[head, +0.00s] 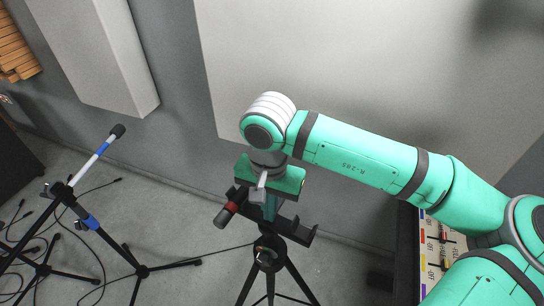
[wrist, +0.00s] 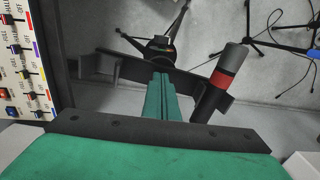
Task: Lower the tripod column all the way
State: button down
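The tripod (head: 268,256) stands on the floor at the lower middle of the head view, on spread black legs. A black flat bracket (head: 301,232) with upturned ends sits at its top, with a red-banded handle (head: 231,208) to the left. My teal gripper (head: 270,214) points down over the bracket. In the wrist view its fingers (wrist: 161,80) lie side by side, closed, in front of the bracket (wrist: 198,78), with the handle (wrist: 222,77) to the right. I cannot tell whether the fingers touch the bracket. The column is mostly hidden.
A microphone stand (head: 95,160) with cables stands to the left. A panel with switches (head: 443,245) is at the right, beneath my arm; it also shows in the wrist view (wrist: 25,70). Pale panels (head: 330,70) line the wall behind. Bare floor (head: 200,215) lies left of the tripod.

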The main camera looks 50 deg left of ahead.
aim_at(270, 225)
jog(key=shift+f, duration=3.35)
jog(key=shift+w+r, duration=0.1)
jog(key=shift+r, duration=3.95)
